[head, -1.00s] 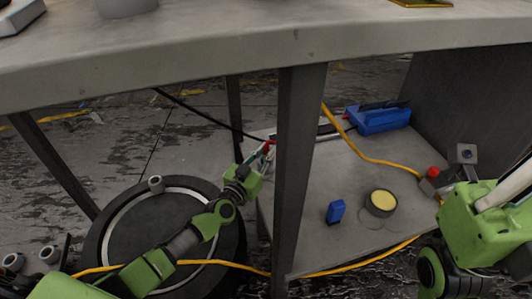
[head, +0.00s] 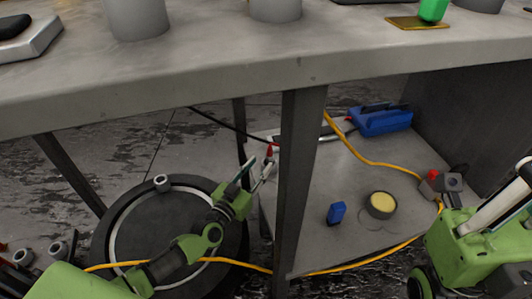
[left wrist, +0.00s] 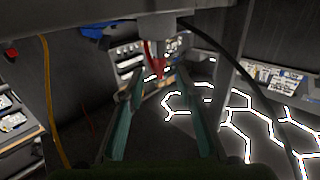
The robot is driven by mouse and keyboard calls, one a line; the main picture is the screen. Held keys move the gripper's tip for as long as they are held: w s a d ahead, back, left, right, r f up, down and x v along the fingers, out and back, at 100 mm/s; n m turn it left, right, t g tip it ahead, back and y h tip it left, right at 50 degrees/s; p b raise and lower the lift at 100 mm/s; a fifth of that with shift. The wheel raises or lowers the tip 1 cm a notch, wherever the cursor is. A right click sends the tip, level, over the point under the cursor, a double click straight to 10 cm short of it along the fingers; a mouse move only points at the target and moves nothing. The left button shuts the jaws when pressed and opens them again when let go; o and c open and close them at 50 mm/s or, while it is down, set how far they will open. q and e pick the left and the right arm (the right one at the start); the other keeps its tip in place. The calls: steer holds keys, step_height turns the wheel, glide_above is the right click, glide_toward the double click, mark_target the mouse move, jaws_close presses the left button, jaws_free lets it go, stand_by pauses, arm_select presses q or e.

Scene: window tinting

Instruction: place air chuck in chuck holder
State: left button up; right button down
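My left gripper (head: 256,168) reaches under the table, beside its front leg. Its two fingers are apart, and in the left wrist view they (left wrist: 160,74) show as teal bars with a gap between them. A small red-tipped piece (head: 270,151), which looks like the air chuck, is just beyond the fingertips near a black hose. The red piece (left wrist: 157,64) appears between the fingertips in the left wrist view, and I see no finger closed on it. A grey fitting (left wrist: 159,27) is above it; I cannot tell if this is the chuck holder. My right arm is at the right, its fingertips out of sight.
The grey table (head: 300,70) overhangs the work area, and its dark leg (head: 298,170) stands close right of my left gripper. The lower shelf (head: 325,245) holds a blue toolbox (head: 383,121), a small blue item (head: 336,213) and a round yellow-topped tin (head: 380,204). A yellow hose (head: 375,160) crosses it.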

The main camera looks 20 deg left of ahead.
arm_select(q)
steer(key=shift+s+a+p, duration=0.25)
steer(key=shift+s+p, duration=0.05)
steer(key=shift+s, duration=0.9)
steer(key=shift+s+a+p, duration=0.2)
steer(key=shift+s+p, duration=0.05)
steer(key=shift+s, duration=0.9)
